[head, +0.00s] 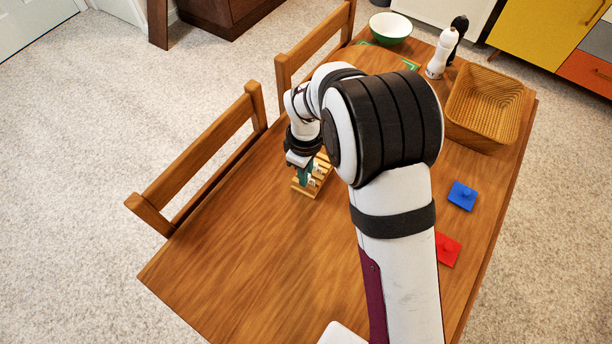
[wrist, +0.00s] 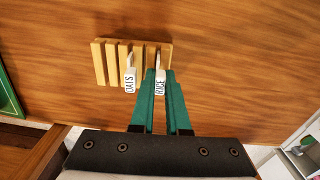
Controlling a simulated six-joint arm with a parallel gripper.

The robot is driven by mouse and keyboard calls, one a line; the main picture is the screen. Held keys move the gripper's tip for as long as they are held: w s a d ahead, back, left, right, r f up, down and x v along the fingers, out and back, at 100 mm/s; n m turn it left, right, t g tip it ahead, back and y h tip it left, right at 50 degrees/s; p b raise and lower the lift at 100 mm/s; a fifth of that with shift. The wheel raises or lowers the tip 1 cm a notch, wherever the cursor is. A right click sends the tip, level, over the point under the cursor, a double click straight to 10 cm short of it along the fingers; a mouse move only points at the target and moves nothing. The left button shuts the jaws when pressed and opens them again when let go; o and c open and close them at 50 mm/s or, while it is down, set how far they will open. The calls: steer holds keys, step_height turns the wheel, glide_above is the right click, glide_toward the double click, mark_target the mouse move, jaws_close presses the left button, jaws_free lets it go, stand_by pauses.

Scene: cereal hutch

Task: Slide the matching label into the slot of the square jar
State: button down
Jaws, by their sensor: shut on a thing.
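My gripper (head: 305,172) has green fingers and is at the small wooden rack (head: 308,192) on the table. In the wrist view the fingers (wrist: 164,78) are shut on the white RICE label (wrist: 160,88). The RICE label is at the right end of the slotted rack (wrist: 112,62); I cannot tell whether it is still seated there. A white OATS label (wrist: 130,82) stands in the rack to its left. I make out no jar in either view; my arm hides part of the table.
A blue square piece (head: 462,195) and a red one (head: 447,250), each with a knob, lie at right. The front left table is clear; chairs line the left edge.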

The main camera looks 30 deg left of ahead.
steer(key=r, duration=0.6)
steer(key=d+r, duration=0.1)
steer(key=r, duration=0.3)
steer(key=shift+w+r, duration=0.1)
steer(key=shift+w, duration=0.15)
steer(key=w+d+r, duration=0.1)
steer(key=d+r, duration=0.1)
steer(key=d, duration=0.6)
steer(key=d+r, duration=0.3)
steer(key=d, duration=0.5)
steer(key=shift+a+f, duration=0.15)
steer(key=shift+f, duration=1.15)
steer(key=shift+a+f, duration=0.15)
steer(key=shift+f, duration=1.15)
steer(key=shift+f, duration=1.2)
steer(key=c, duration=0.5)
jaws_free()
